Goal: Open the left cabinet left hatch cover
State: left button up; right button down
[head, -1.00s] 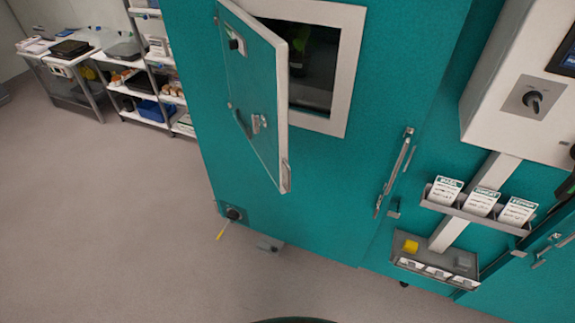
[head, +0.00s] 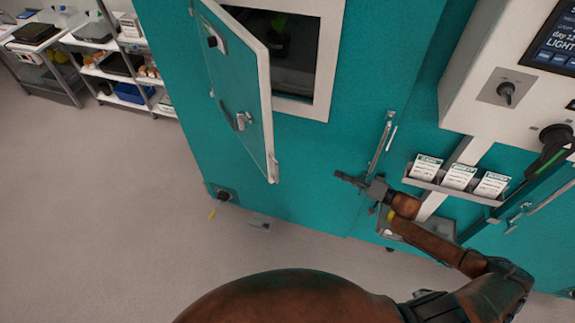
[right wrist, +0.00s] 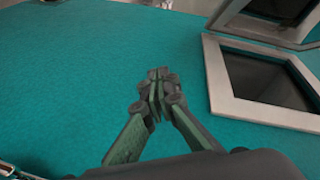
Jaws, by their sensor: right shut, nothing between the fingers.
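The hatch cover (head: 238,95) is a teal panel with a pale edge, a dark knob and a metal latch. It stands swung out from the cabinet (head: 310,150), beside the pale-framed hatch opening (head: 324,60), whose dark inside shows. My right gripper (head: 348,180) is shut and empty, below and to the right of the cover and apart from it, in front of the teal cabinet face. In the right wrist view its closed fingers (right wrist: 157,80) show over teal panel, with the hatch frame (right wrist: 225,90) to the right. My left gripper is not in view.
A vertical door handle (head: 382,140) is just above my right gripper. A rack of cards (head: 460,178) and a white control box (head: 480,95) stand to the right. Shelves (head: 120,75) stand at the back left. The floor at left is clear.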

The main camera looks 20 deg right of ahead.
jog(key=s+a+r+g+y+p, duration=0.1)
jog(key=s+a+r+y, duration=0.15)
jog(key=r, duration=0.25)
jog(key=s+a+r+g+y, duration=0.1)
jog(key=s+a+r+g, duration=0.1)
jog(key=a+r, duration=0.25)
jog(key=s+a+r+g+y+p, duration=0.1)
jog(key=s+a+r+y, duration=0.15)
jog(key=r, duration=0.35)
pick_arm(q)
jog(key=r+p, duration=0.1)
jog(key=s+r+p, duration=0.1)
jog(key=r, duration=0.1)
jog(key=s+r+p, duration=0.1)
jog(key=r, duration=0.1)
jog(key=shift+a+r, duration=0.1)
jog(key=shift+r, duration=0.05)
pick_arm(e)
jog(key=s+a+f+x, duration=0.1)
jog(key=x, duration=1.1)
jog(key=shift+s+a+f+m+h, duration=0.2)
jog(key=shift+a+m+h, duration=0.1)
jog(key=shift+h, duration=0.1)
